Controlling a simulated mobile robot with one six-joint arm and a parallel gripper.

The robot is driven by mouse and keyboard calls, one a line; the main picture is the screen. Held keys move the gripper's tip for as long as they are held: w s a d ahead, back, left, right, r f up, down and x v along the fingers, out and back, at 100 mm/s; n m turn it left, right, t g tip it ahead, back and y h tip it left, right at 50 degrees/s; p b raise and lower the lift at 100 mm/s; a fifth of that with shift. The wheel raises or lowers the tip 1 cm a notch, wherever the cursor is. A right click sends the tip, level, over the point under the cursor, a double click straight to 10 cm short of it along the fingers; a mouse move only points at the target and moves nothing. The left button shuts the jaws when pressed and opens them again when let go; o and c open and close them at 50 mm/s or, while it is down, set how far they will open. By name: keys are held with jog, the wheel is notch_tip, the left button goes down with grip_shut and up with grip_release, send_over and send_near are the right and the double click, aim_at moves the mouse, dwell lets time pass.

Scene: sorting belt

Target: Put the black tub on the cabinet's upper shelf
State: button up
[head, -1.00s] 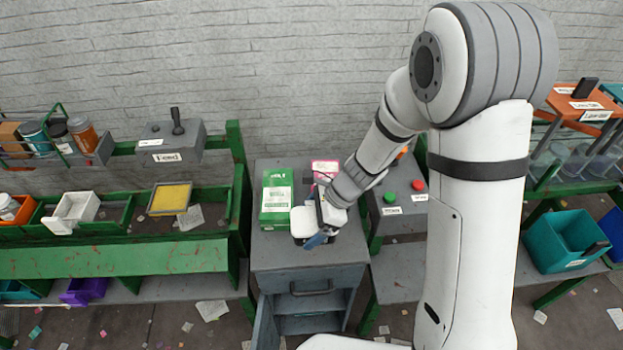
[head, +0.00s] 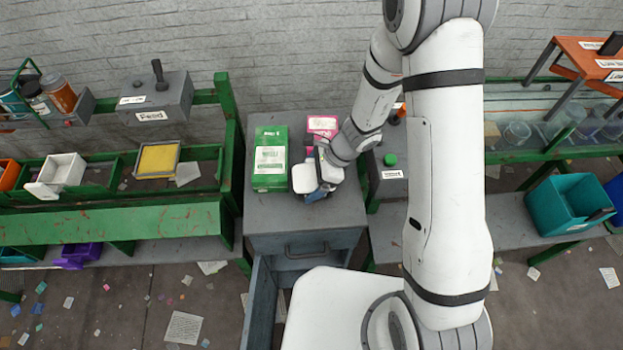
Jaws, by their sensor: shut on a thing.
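The black tub (head: 304,179) appears as a small squarish thing with a white lid and a dark lower edge, above the right part of the grey cabinet top. My gripper (head: 317,180) is at its right side and shut on it. The arm and a blue part at the gripper hide much of the tub. I cannot tell whether its base touches the top. The grey cabinet (head: 340,217) has a handle on its front. Its door (head: 257,305) stands open toward me. My white base hides most of the inside and the shelves.
A green box (head: 270,160) and a pink box (head: 322,126) stand on the cabinet top, close to the tub. A green-framed belt (head: 120,222) lies left. A control box with a green button (head: 390,160) and a teal bin (head: 555,212) are right. Scraps litter the floor.

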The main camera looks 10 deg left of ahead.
jog(key=shift+f, duration=0.6)
jog(key=shift+f, duration=0.25)
jog(key=o, duration=0.7)
jog(key=shift+r, duration=0.15)
